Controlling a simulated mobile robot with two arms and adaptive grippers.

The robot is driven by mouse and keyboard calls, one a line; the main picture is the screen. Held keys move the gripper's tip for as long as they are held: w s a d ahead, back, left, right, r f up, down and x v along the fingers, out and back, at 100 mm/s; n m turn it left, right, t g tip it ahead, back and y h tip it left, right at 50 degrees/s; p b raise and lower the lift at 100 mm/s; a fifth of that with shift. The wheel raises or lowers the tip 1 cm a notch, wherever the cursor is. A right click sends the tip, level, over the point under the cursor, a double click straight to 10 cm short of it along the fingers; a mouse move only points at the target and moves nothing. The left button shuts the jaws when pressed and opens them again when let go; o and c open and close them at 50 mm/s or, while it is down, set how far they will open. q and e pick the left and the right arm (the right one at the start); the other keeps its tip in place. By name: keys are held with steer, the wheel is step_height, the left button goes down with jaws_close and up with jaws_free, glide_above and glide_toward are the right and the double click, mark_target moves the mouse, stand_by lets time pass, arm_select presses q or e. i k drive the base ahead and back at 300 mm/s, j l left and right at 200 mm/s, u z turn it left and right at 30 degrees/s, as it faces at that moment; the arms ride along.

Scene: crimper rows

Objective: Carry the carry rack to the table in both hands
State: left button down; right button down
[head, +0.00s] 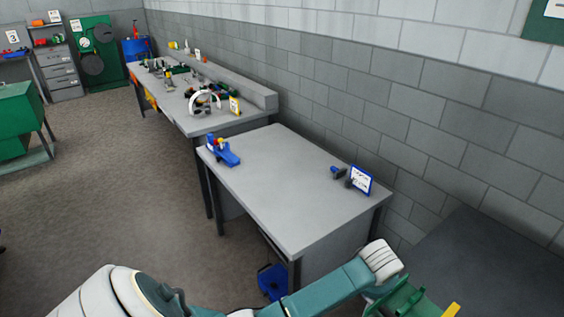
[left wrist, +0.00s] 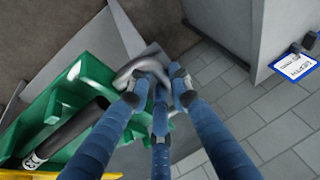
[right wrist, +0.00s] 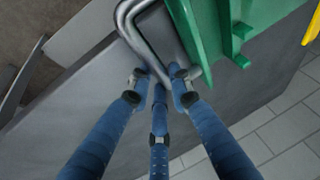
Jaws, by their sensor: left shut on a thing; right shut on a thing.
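The green carry rack (head: 405,300) shows only in part at the bottom right of the head view. In the left wrist view the rack (left wrist: 45,115) has a bent metal handle and a dark cylinder lying in it. My left gripper (left wrist: 152,85) is shut on that handle. In the right wrist view my right gripper (right wrist: 160,85) is shut on the other metal handle, beside the rack's green wall (right wrist: 205,35). The grey table (head: 285,190) stands ahead. I cannot tell whether the rack touches the surface below it.
On the table are a blue tool holder (head: 222,152) at the far left corner and a blue-framed sign (head: 360,180) at the right. Its middle is clear. A dark grey surface (head: 490,260) lies at right by the wall. A blue object (head: 272,282) is beneath the table.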

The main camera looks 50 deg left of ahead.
mark_target(308, 188)
steer(key=j, duration=0.65)
steer(key=i+j, duration=0.15)
steer(key=j, duration=1.2)
steer(key=i+j, duration=0.15)
steer(key=j, duration=0.5)
steer(key=i+j, duration=0.15)
steer(key=j, duration=0.2)
steer(key=i+j, duration=0.1)
steer(key=j, duration=0.25)
steer(key=i+j, duration=0.15)
steer(key=j, duration=0.25)
steer(key=i, duration=0.4)
